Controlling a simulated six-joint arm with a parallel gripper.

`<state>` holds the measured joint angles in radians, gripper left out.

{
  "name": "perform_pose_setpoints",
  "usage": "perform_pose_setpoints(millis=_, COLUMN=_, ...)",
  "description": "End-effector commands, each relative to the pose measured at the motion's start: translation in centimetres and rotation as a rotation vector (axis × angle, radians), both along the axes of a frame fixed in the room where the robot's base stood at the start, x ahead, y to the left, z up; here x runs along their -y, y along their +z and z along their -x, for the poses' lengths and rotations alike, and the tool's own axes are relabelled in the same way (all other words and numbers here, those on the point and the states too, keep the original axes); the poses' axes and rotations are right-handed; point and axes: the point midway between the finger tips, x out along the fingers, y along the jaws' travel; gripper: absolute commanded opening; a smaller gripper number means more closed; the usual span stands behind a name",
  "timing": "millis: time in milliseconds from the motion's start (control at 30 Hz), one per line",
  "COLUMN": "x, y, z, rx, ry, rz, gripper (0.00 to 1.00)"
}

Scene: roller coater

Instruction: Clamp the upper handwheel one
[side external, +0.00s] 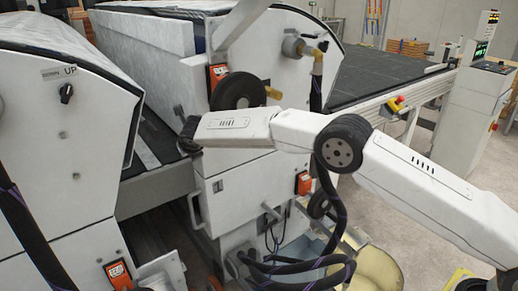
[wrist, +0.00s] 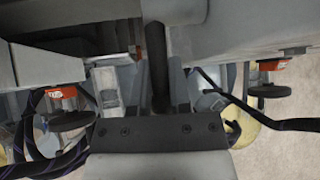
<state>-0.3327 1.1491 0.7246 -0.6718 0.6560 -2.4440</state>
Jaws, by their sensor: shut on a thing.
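The upper handwheel (side external: 238,92) is a black disc beside an orange counter (side external: 217,76) on the white machine side, just above and behind my white forearm end in the side view. In the wrist view the upper handwheel (wrist: 157,60) appears as a dark upright bar, seen edge-on. My gripper (wrist: 158,94) is shut on it, with the wheel's near end between the fingers above the black mounting plate. In the side view, my fingers cannot be made out.
A lower handwheel (side external: 318,205) with another orange counter (side external: 303,183) sits below my arm. Dark hoses (side external: 300,265) hang beneath it. Two more handwheels, left (wrist: 70,118) and right (wrist: 268,90), show in the wrist view.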

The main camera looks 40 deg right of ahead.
Motion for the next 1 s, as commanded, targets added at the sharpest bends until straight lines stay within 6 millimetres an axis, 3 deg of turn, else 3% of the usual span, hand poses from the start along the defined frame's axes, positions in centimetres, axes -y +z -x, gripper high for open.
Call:
perform_pose_setpoints(millis=367, x=0.18, y=-0.29, z=0.08, rx=-0.009, ry=-0.003, rz=0.004, gripper=0.0)
perform_pose_setpoints(millis=400, x=0.17, y=-0.28, z=0.08, rx=-0.008, ry=-0.003, rz=0.004, gripper=0.36)
perform_pose_setpoints(millis=467, x=0.16, y=-0.26, z=0.08, rx=-0.008, ry=-0.004, rz=0.003, gripper=0.55)
perform_pose_setpoints(millis=500, x=0.13, y=-0.22, z=0.06, rx=-0.007, ry=-0.003, rz=0.003, gripper=0.58)
perform_pose_setpoints(millis=1000, x=-0.03, y=0.24, z=0.24, rx=-0.002, ry=0.0, rz=0.001, gripper=0.58)
